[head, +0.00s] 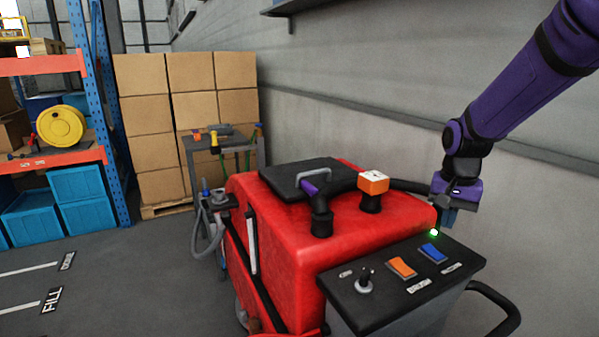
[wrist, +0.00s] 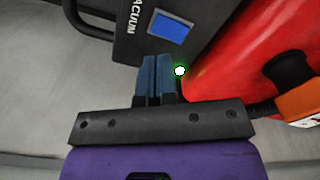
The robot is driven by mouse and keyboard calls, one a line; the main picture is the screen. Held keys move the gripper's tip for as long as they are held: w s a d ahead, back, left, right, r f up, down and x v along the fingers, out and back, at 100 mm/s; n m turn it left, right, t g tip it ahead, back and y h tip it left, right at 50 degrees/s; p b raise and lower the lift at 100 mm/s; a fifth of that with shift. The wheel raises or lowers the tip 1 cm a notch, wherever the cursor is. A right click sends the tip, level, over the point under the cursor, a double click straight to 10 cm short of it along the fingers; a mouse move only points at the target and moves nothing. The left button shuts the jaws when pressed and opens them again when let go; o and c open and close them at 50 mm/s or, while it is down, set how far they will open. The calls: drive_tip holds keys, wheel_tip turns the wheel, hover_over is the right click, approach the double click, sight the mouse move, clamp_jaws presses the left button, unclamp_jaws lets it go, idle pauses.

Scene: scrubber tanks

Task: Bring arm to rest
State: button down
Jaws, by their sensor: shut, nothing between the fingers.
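My gripper (head: 447,216) is at the end of my purple arm, above the right rear corner of the red scrubber (head: 290,240), by its dark control panel (head: 350,300). In the wrist view my gripper (wrist: 155,62) has its two blue fingers together with nothing between them. The blue switch (head: 433,252) lies just in front of the fingers and also shows in the wrist view (wrist: 170,32), next to the word VACUUM. A small green light (head: 434,232) glows beside the fingertips. I cannot tell whether the fingers touch the panel.
The panel also carries an orange switch (head: 401,268) and a small lever (head: 365,280). An orange-and-white cap (head: 373,182) and a black lid (head: 306,177) sit on the scrubber. Stacked boxes (head: 190,110) and a blue-and-orange rack (head: 85,95) stand behind. The grey wall (head: 350,120) is close behind my arm.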

drive_tip(key=s+a+r+n+t, duration=0.2)
drive_tip(key=s+r, duration=0.5)
drive_tip(key=s, duration=0.4)
drive_tip(key=s+a+r+n+t, duration=0.3)
drive_tip(key=s+a+r+n, duration=0.1)
drive_tip(key=s, duration=0.7)
wheel_tip(320, 180, up, 3)
drive_tip(key=shift+s+f+n, duration=0.15)
drive_tip(key=shift+s+n, duration=0.25)
drive_tip(key=shift+n, duration=0.2)
idle(0.4)
